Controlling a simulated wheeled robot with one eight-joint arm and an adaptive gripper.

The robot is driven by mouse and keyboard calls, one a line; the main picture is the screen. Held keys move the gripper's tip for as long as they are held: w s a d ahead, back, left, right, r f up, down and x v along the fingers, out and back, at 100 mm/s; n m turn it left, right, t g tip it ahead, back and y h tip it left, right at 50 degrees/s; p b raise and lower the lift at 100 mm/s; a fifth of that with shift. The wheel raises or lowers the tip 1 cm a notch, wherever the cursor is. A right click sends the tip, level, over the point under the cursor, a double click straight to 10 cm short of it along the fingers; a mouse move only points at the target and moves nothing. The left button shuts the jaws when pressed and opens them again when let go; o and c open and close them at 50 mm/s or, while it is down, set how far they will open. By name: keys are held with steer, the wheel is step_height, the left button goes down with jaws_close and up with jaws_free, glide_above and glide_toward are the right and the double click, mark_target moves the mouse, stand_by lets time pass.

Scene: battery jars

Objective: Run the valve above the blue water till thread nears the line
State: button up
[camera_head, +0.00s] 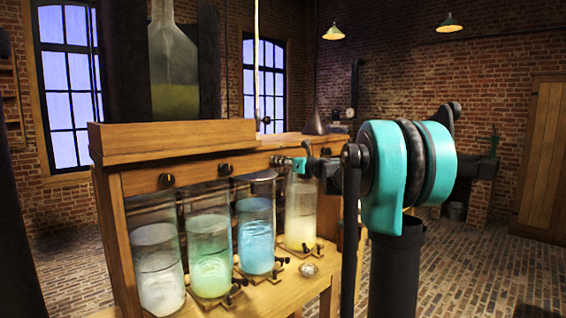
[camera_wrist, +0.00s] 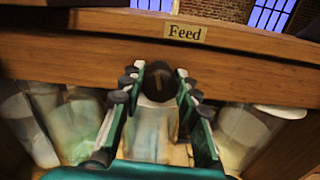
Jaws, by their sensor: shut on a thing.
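The jar of blue water (camera_head: 256,240) stands third from the left in the row of glass jars under a wooden beam. The valve above it is a dark round knob (camera_wrist: 158,82) on the beam, seen in the wrist view below a "Feed" plate. My gripper (camera_head: 285,161) reaches in from the right and is shut on this knob; the wrist view shows its fingers (camera_wrist: 158,88) on both sides of the knob. The jar behind the fingers is partly hidden in the wrist view. I cannot make out the thread or the line in either view.
A white-filled jar (camera_head: 160,270), a green jar (camera_head: 210,258) and a pale yellow jar (camera_head: 300,215) flank the blue one. Two other knobs (camera_head: 166,180) (camera_head: 225,169) are on the beam. A small round metal item (camera_head: 308,269) lies on the bench. The brick floor at right is largely clear.

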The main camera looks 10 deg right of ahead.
steer(key=shift+o, duration=0.2)
steer(key=m, duration=0.3)
steer(key=shift+m, duration=0.4)
steer(key=shift+c, duration=0.2)
steer(key=o, duration=1.3)
steer(key=shift+o, duration=0.2)
steer(key=v, duration=0.5)
